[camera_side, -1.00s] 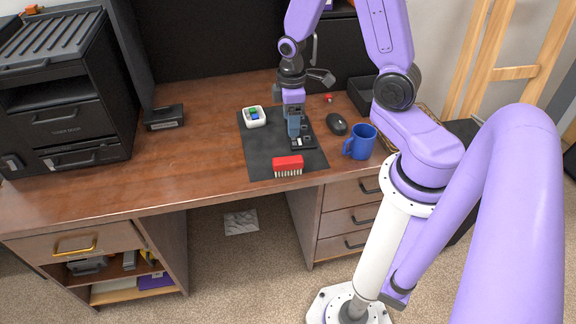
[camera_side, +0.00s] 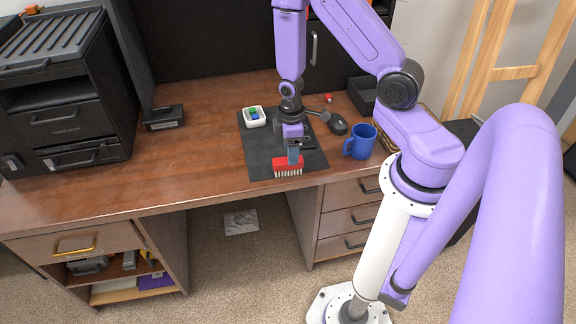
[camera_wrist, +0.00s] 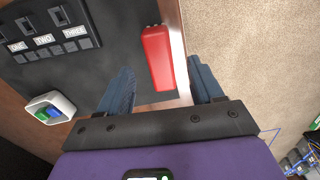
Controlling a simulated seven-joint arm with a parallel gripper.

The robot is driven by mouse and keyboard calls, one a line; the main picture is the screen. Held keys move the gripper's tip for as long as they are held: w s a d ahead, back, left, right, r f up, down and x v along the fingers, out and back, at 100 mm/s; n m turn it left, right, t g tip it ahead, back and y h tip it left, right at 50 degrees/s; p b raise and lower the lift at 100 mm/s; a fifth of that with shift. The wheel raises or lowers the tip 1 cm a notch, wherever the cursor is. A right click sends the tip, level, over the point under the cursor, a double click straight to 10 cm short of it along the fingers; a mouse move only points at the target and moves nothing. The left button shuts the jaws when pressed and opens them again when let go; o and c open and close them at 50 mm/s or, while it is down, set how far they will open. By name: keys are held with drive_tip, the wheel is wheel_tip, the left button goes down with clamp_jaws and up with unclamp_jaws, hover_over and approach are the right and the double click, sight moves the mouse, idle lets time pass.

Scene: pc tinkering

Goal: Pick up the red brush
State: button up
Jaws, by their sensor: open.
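The red brush (camera_side: 287,167) lies at the front edge of the black mat (camera_side: 258,153), its pale bristles facing the desk's front edge in the side view. In the wrist view the red brush (camera_wrist: 157,58) shows as a red block lying ahead of and between my two blue fingers. My gripper (camera_side: 293,158) is right at the brush in the side view, with its fingers partly in front of it. In the wrist view my gripper (camera_wrist: 163,85) is open, with nothing between the fingertips but the brush's near end. I cannot tell whether the fingers touch it.
A white dish (camera_side: 254,116) with green and blue pieces sits at the mat's back.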

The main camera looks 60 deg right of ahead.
drive_tip(key=shift+w+a+f, duration=0.15)
drive_tip(key=shift+f, duration=1.2)
drive_tip(key=shift+w+a+f, duration=0.1)
drive_tip(key=shift+w+f, duration=0.05)
drive_tip(key=shift+f, duration=1.15)
drive_tip(key=c, duration=1.1)
